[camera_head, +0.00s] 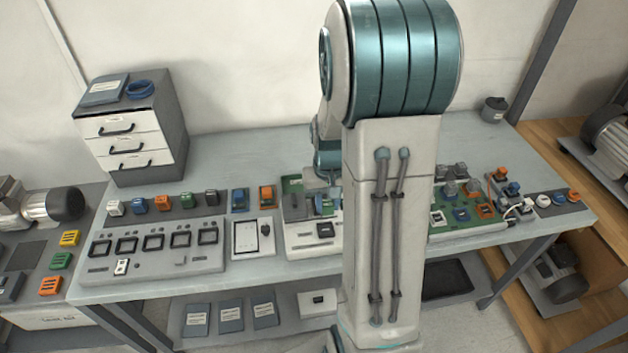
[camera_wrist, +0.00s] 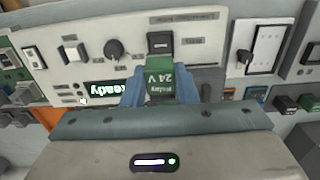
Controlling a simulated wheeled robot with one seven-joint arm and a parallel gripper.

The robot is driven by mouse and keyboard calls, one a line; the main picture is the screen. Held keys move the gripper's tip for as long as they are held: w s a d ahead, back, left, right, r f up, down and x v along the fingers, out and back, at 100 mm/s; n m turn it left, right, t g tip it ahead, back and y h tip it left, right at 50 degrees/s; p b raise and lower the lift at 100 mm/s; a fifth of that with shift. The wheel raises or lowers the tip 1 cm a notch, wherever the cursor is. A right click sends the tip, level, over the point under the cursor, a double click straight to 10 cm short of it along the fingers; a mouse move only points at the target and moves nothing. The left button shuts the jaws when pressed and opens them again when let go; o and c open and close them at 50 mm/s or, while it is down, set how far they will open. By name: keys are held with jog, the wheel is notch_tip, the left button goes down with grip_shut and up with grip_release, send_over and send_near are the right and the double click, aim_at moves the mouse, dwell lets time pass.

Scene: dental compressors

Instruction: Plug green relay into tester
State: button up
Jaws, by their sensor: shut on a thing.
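The green relay (camera_wrist: 160,80), marked "24 V", is between the blue fingers of my gripper (camera_wrist: 160,88) in the wrist view. The gripper is shut on it. The relay is over the pale tester panel (camera_wrist: 200,55), with a black square fitting (camera_wrist: 160,42) just above it in the picture. The panel has a dark knob (camera_wrist: 113,50) and a green display (camera_wrist: 107,88) reading "Ready", partly covered. I cannot tell whether the relay's underside touches the tester. In the head view the tester (camera_head: 300,243) is partly behind my arm, and my gripper (camera_head: 323,203) is small and partly hidden.
A row of coloured relays, including another green one (camera_head: 187,200), stands behind a grey panel of sockets (camera_head: 150,262) on the left. A drawer cabinet (camera_head: 135,135) stands at the back left. A crowded circuit board (camera_head: 462,212) lies right of my arm.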

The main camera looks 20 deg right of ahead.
aim_at(326, 217)
jog(key=shift+w+f, duration=0.1)
jog(key=shift+w, duration=0.2)
jog(key=shift+s+f+b, duration=0.2)
jog(key=shift+f+b, duration=1.85)
jog(key=shift+f, duration=0.55)
jog(key=shift+s, duration=0.1)
jog(key=shift+f+b, duration=0.2)
jog(key=shift+b, duration=0.15)
jog(key=shift+f+b, duration=0.3)
jog(key=shift+b, duration=0.05)
